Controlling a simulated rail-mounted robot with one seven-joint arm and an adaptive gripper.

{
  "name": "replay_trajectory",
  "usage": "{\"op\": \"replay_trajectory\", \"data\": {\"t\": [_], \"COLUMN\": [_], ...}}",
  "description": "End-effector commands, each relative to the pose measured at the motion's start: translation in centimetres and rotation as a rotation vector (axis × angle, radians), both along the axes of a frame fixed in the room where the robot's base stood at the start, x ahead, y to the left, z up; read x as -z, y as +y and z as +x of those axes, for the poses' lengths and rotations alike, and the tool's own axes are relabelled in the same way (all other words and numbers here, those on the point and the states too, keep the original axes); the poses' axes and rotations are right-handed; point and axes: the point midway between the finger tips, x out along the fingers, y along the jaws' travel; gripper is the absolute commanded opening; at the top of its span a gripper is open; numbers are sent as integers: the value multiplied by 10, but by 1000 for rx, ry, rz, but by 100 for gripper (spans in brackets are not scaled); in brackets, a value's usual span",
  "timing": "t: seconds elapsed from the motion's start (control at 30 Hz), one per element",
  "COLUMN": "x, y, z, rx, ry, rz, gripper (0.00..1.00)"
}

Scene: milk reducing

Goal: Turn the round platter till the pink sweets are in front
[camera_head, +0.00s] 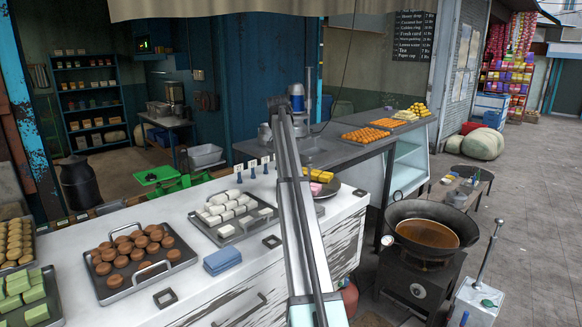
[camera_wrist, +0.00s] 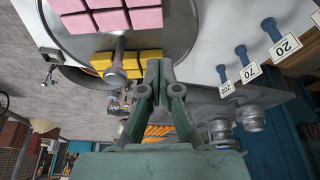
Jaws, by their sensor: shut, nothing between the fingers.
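In the wrist view, the round grey platter (camera_wrist: 186,28) fills the upper left. Pink sweets (camera_wrist: 110,18) in square blocks lie on it at the top edge of the picture. Yellow sweets (camera_wrist: 127,62) lie nearer its rim, with a round metal knob (camera_wrist: 116,62) in front of them. My gripper (camera_wrist: 158,66) is shut and empty, with its fingertips close to the platter's rim by the yellow sweets; I cannot tell whether they touch. In the head view, the platter (camera_head: 331,189) is partly hidden behind my arm, with yellow sweets (camera_head: 324,177) on it; my gripper is hidden.
Price cards (camera_wrist: 250,72) on blue stands stand right of my gripper in the wrist view. Metal pots (camera_wrist: 250,117) are close by. In the head view, a tray of white sweets (camera_head: 228,230) and a blue cloth (camera_head: 222,260) lie left of my arm. A wok (camera_head: 430,233) stands at right.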

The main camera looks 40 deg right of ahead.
Motion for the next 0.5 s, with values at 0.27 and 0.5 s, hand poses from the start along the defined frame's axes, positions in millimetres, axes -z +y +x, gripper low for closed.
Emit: {"op": "replay_trajectory", "data": {"t": [0.27, 0.5], "x": [34, 69], "y": [-11, -23], "z": [5, 10], "rx": [-2, -3], "ry": [1, 1], "rz": [-1, -2], "gripper": [0, 0]}}
